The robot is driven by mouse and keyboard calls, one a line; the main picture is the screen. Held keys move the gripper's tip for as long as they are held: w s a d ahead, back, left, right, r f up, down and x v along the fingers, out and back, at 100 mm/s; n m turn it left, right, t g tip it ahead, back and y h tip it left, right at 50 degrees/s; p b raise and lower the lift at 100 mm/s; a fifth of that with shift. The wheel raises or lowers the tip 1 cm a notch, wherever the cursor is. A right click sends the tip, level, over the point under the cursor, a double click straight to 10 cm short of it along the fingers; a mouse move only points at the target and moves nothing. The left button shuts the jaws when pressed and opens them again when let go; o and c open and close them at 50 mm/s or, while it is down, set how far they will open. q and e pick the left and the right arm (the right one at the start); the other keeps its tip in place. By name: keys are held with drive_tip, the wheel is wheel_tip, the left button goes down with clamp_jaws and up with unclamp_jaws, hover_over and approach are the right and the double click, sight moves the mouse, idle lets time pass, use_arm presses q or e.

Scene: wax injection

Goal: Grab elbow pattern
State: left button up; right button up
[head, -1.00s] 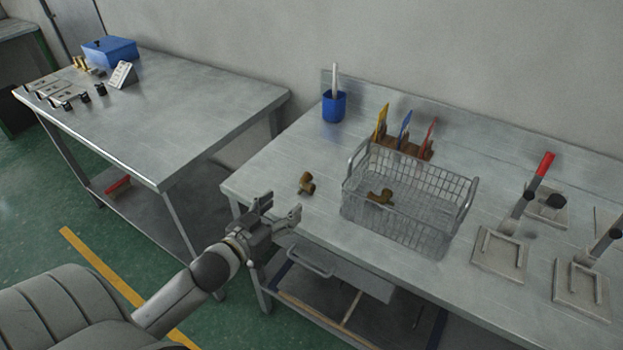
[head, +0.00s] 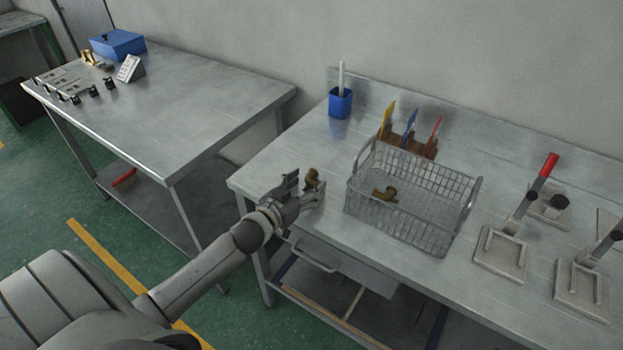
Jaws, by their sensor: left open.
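A small brown elbow pattern (head: 313,178) stands on the near left part of the right-hand metal table. My left gripper (head: 305,184) is open and reaches over the table's front edge, with its fingers right at the elbow pattern. The fingers hide the lower part of it, and I cannot tell whether they touch it. A second brown pattern piece (head: 386,194) lies inside the wire basket (head: 410,229), to the right of the gripper. My right gripper is not in view.
A blue cup (head: 340,104) with a white stick stands behind. A rack with yellow, blue and red handled tools (head: 409,140) is behind the basket. Clamp fixtures (head: 502,252) with upright levers stand at right. The left table (head: 195,110) is mostly clear, with a blue box (head: 117,44) at its back.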

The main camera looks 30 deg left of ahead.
use_arm(q)
drive_tip(key=shift+w+f, duration=0.1)
drive_tip(key=shift+w, duration=0.65)
drive_tip(key=c, duration=0.9)
